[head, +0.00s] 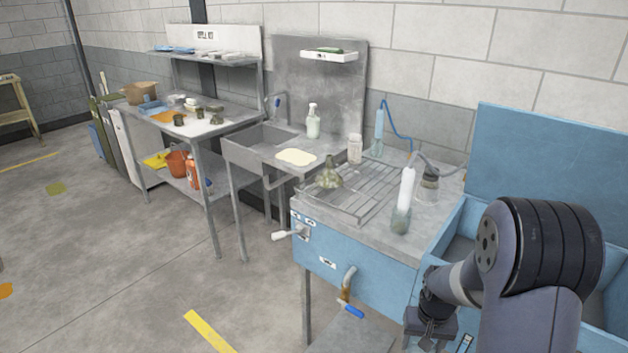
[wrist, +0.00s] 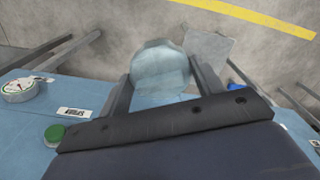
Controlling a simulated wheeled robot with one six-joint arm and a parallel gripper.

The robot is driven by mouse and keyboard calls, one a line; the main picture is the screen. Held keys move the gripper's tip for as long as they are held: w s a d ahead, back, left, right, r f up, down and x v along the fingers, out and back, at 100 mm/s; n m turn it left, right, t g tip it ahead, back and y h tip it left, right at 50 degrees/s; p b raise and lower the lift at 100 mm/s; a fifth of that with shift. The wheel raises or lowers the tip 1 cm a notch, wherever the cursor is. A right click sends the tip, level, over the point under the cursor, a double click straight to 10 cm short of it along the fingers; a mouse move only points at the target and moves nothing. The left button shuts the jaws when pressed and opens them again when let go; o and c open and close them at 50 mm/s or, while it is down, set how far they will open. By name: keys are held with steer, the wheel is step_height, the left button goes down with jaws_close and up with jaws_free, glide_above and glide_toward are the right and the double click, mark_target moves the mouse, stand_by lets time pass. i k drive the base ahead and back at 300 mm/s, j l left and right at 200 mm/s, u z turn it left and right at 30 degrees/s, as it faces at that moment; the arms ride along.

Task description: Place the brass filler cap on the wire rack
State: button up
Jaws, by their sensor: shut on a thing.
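The wire rack (head: 367,187) lies on the grey top of the blue washer cabinet in the head view. A dull olive-brass, cone-topped thing (head: 329,173) stands on the rack's left part; I cannot tell if it is the filler cap. My gripper (head: 430,330) is low in front of the cabinet, right of and below the rack. In the wrist view my gripper (wrist: 161,78) is shut on a rounded, pale blue-grey thing (wrist: 160,66), which does not look brass. The held thing cannot be made out in the head view.
A white-topped bottle (head: 403,198) stands on the cabinet's front right, with a jar (head: 429,183) behind it. A tap (head: 348,280) juts from the front. An open blue lid (head: 560,150) rises at right. Small dark olive things (head: 217,118) sit on the left bench.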

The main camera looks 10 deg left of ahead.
mark_target(361, 191)
steer(key=j+u, duration=0.1)
steer(key=u, duration=0.3)
steer(key=i+u, duration=0.1)
steer(key=u, duration=0.25)
steer(key=j+u, duration=0.1)
steer(key=u, duration=0.3)
steer(key=i+u, duration=0.1)
steer(key=u, duration=0.25)
steer(key=i+j+u, duration=0.1)
steer(key=i+u, duration=0.3)
steer(key=i+z, duration=0.15)
steer(key=z, duration=0.2)
steer(key=i+j+z, duration=0.1)
steer(key=z, duration=0.25)
steer(key=i+j+z, duration=0.15)
steer(key=z, duration=0.2)
steer(key=i+j, duration=0.05)
